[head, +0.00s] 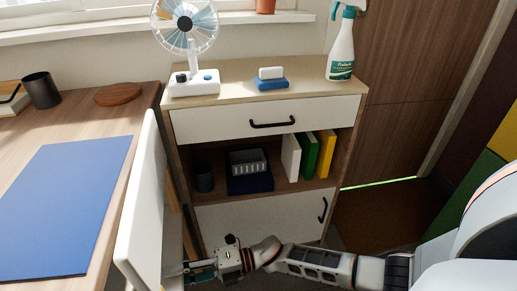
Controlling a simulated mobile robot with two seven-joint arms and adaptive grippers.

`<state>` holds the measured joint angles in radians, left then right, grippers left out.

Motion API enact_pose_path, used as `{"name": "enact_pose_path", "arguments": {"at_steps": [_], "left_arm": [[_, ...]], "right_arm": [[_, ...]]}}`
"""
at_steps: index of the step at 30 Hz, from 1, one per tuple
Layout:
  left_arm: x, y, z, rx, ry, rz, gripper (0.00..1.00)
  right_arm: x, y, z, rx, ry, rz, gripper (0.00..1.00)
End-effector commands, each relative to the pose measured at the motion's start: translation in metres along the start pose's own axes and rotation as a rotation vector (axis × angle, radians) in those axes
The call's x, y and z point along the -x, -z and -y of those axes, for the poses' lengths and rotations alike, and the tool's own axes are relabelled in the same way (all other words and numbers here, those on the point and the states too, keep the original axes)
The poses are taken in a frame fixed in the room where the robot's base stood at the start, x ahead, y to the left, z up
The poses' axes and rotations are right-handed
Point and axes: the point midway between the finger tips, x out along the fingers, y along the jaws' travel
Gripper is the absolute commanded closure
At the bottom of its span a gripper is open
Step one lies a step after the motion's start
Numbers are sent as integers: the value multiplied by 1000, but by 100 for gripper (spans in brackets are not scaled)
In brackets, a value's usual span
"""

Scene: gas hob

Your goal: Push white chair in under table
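The white chair (146,205) stands at the right edge of the wooden table (118,113), with its tall white backrest seen nearly edge-on. Its seat and legs are mostly hidden, though a little wooden frame shows right of the backrest. My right gripper (180,271) reaches in from the right, low down, with its fingers pointing left at the lower part of the backrest. I cannot tell whether it touches the chair, or whether its fingers are open or shut. My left gripper is not in view.
A blue mat (65,205), a dark cup (41,90) and a round wooden board (118,94) lie on the table. A cabinet (262,222) stands close behind my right arm, bearing a fan (188,33) and a spray bottle (341,50). Books (308,155) fill part of its shelf.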

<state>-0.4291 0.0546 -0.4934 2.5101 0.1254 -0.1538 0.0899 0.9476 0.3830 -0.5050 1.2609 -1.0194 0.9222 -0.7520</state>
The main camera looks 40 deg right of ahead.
Motion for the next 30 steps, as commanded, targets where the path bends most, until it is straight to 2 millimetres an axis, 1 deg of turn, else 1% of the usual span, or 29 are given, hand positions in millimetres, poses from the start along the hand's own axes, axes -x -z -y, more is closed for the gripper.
{"name": "enact_pose_path", "arguments": {"at_steps": [2, 5, 25, 27, 30], "left_arm": [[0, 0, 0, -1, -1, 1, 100], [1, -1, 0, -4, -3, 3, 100], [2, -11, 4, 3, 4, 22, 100], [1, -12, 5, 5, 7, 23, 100], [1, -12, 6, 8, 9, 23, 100]], "right_arm": [[4, 0, 0, 1, 0, 0, 64], [15, 0, 0, 2, 2, 0, 64], [106, 0, 1, -1, 1, 1, 64], [113, 0, 1, -1, 0, 1, 64], [119, 0, 0, -1, -2, 0, 64]]}}
